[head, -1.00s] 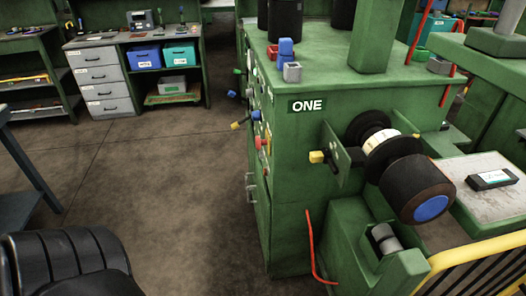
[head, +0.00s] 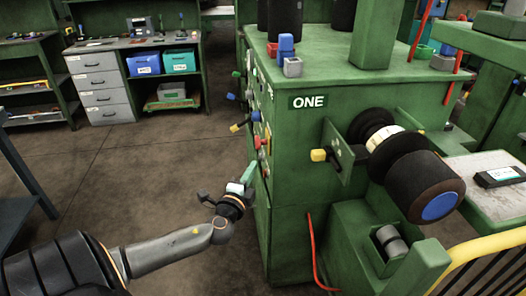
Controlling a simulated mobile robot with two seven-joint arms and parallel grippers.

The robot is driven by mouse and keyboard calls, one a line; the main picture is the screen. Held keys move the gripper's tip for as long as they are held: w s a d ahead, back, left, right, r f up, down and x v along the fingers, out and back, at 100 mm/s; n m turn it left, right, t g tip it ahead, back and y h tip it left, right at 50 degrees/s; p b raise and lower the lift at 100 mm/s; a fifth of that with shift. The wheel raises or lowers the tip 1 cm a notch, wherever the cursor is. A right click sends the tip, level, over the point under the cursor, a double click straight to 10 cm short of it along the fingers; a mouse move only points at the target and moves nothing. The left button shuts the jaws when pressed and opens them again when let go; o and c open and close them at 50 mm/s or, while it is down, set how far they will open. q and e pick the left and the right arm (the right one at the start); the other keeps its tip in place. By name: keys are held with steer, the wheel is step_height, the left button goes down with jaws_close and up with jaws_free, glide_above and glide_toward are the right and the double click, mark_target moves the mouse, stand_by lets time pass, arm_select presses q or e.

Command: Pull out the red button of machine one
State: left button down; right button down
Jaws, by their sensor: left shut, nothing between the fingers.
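Machine one (head: 290,175) is a green cabinet with a dark "ONE" label, right of the middle in the head view. Its control face is on the left side and shows very edge-on. A red control (head: 259,142), which looks like the red button, sticks out there beside a yellow part. My left gripper (head: 249,171) reaches in from the lower left. It is shut and empty, close to the control face and a little below the red control. I cannot tell whether it touches the face. My right gripper is not in view.
A roller with a blue end (head: 440,206) juts from the machine's front. A yellow rail (head: 470,262) stands at lower right. The floor (head: 130,180) left of the machine is clear.

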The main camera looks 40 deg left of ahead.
mark_target(259, 147)
arm_select(q)
steer(key=shift+x, duration=4.95)
steer(key=shift+f, duration=0.15)
steer(key=shift+s+a+f, duration=0.15)
steer(key=shift+s+a, duration=0.1)
steer(key=shift+s, duration=0.05)
steer(key=shift+s+a+b, duration=0.4)
steer(key=shift+s+b, duration=0.05)
steer(key=shift+s, duration=0.05)
steer(key=shift+s, duration=0.1)
